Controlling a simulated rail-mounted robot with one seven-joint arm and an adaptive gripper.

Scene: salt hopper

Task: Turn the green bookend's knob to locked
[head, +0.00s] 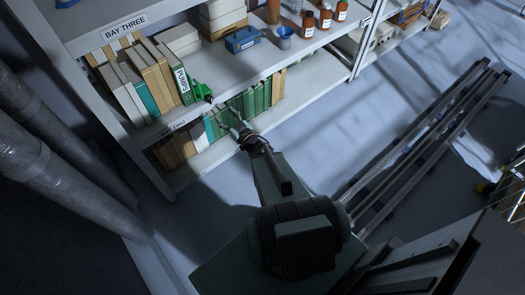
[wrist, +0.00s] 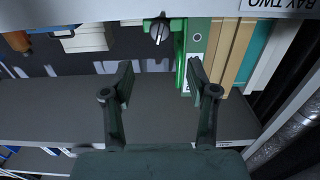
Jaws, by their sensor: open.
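The green bookend (head: 199,88) stands on the shelf at the right end of a row of binders. In the wrist view the green bookend (wrist: 181,52) shows above and between my fingers. Its round knob (wrist: 158,30) is dark with a pale pointer bar that looks roughly upright in that view. The knob (head: 208,98) is small and dark in the head view. My gripper (wrist: 160,76) is open and empty, its two fingers wide apart below the knob in the wrist picture. My gripper (head: 227,114) is near the shelf's front edge, apart from the knob.
Binders (head: 150,75) stand left of the bookend. A blue box (head: 242,39), a blue cup (head: 285,37) and brown bottles (head: 325,18) stand farther right on that shelf. Long metal rails (head: 420,145) lie at the right.

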